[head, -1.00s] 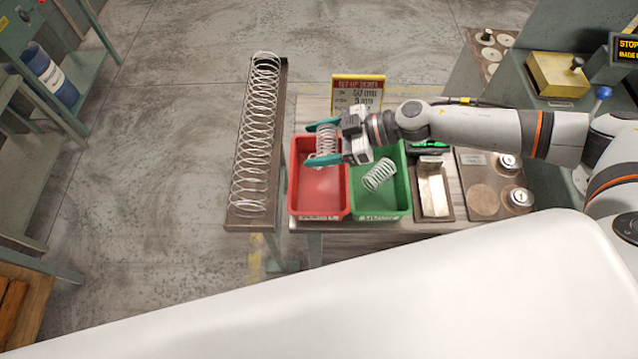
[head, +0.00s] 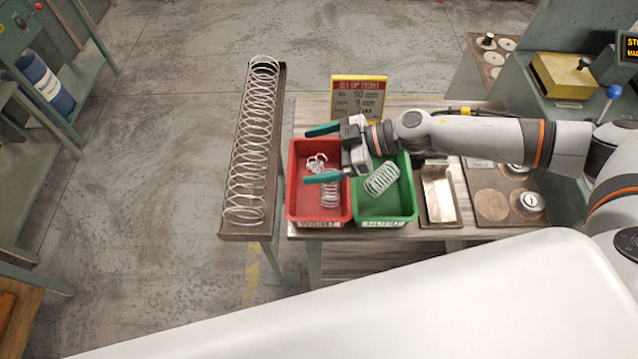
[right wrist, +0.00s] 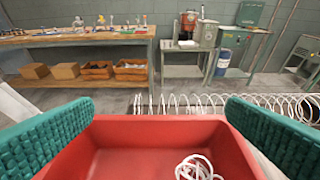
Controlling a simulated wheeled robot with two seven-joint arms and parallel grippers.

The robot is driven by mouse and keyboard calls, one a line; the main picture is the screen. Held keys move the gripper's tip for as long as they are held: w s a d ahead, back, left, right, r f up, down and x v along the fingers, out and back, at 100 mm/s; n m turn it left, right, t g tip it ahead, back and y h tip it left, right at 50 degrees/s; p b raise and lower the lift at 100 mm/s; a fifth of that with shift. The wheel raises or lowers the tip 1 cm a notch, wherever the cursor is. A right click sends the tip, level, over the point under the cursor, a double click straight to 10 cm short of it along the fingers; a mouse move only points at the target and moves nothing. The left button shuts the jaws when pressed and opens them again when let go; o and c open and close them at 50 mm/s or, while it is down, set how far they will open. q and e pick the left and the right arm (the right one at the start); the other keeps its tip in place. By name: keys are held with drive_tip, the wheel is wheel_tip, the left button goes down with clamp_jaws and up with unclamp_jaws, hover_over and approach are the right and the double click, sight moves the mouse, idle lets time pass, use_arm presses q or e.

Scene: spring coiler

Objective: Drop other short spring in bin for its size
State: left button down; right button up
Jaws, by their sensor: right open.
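My right gripper (head: 310,155) is open over the red bin (head: 297,206), its two teal fingers spread and nothing between them. White spring coils (head: 330,195) lie in the red bin, showing above and below the nearer finger. The finger hides part of them, so I cannot tell whether it is one spring or two. In the right wrist view a white spring (right wrist: 198,168) shows at the bottom edge, inside the red bin. Another short spring (head: 382,179) lies in the green bin (head: 386,222) to the right. My left gripper is not in view.
A long spring (head: 252,140) lies in a narrow trough (head: 240,230) left of the bins. A small metal tray (head: 440,195) and a plate with round discs (head: 492,205) are to the right.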

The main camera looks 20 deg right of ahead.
drive_tip(key=b+v, duration=0.3)
drive_tip(key=v, duration=0.9)
drive_tip(key=shift+b, duration=0.3)
